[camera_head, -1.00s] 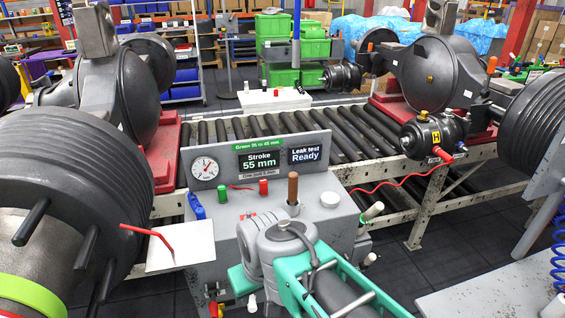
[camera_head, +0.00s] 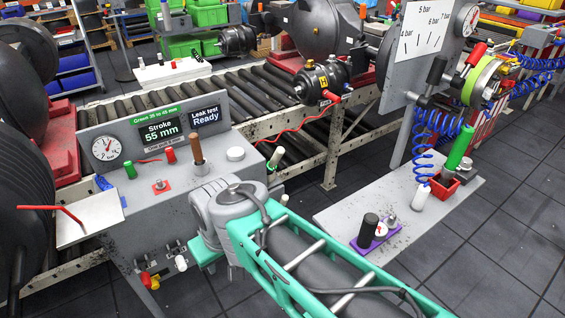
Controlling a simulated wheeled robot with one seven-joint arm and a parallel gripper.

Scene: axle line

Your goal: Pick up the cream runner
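I cannot single out the cream runner for certain. A small white or cream cylinder (camera_head: 421,197) stands upright on the grey side table (camera_head: 345,215), left of a red box. Another pale cylinder (camera_head: 276,157) sticks out at the right end of the grey test bench. My arm, teal with a grey joint, reaches from the bottom right to the front of the bench. My gripper's fingers do not show; the arm's far end is hidden behind the joint.
The test bench (camera_head: 170,190) reads 55 mm and Ready. On the side table are a red box (camera_head: 443,187) with a green-handled tool and a purple holder (camera_head: 376,238) with a black knob. A gauge panel (camera_head: 425,50) and blue coiled hoses rise behind. Dark floor is clear at right.

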